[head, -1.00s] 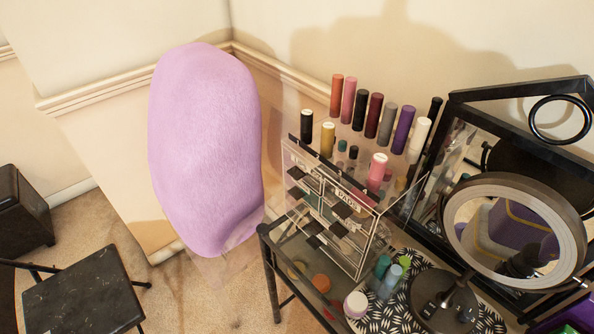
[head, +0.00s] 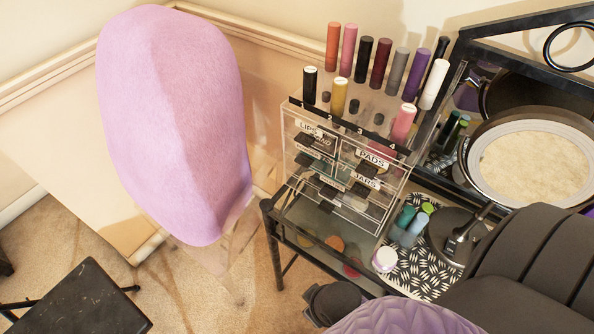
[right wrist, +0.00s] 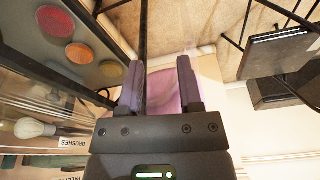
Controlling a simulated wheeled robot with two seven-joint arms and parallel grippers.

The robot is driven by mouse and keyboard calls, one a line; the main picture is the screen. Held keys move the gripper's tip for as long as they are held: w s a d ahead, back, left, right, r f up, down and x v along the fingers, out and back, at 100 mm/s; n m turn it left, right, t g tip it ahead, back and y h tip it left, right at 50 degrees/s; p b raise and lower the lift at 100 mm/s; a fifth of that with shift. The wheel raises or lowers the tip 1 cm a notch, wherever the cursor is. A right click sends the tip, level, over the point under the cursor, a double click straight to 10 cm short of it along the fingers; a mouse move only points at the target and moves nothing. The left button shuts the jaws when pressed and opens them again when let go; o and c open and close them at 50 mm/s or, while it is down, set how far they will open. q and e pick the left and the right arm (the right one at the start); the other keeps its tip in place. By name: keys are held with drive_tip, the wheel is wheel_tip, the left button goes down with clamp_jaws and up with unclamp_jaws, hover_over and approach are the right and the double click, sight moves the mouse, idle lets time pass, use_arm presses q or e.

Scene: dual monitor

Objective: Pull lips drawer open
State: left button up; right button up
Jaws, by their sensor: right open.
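The organizer's side with a BRUSHES label (right wrist: 74,143) is at the left of that view, apart from the fingers. My right arm enters the head view at the lower right. My left gripper is not in view.
The organizer stands on a glass-topped table with a patterned tray (head: 412,274), small bottles and a round mirror (head: 530,165). Several lipstick-like tubes stand on top. A large lilac rounded object (head: 175,120) is left of it. A black stool (head: 82,300) is lower left.

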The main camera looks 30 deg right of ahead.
drive_tip(key=w+a+r+m+t+y, duration=0.2)
drive_tip(key=w+a+r+t, duration=0.25)
drive_tip(key=r, duration=0.45)
drive_tip(key=w+a+r+m+t+y, duration=0.3)
drive_tip(key=w+r+t, duration=0.3)
drive_tip(key=r, duration=0.3)
drive_tip(key=w+a+r+m+t+y, duration=0.25)
drive_tip(key=w+r+t, duration=0.3)
drive_tip(key=r, duration=0.45)
drive_tip(key=d+f+m+g+h, duration=0.3)
drive_tip(key=d+m+h, duration=0.4)
drive_tip(key=m+h, duration=0.35)
drive_tip(key=d+f+m+g+h, duration=0.35)
drive_tip(key=d+m+h, duration=0.35)
drive_tip(key=m+h, duration=0.35)
drive_tip(key=b+x, duration=0.2)
drive_tip(key=x, duration=0.7)
drive_tip(key=shift+m+t, duration=0.35)
drive_tip(key=shift+s+f, duration=0.1)
clamp_jaws()
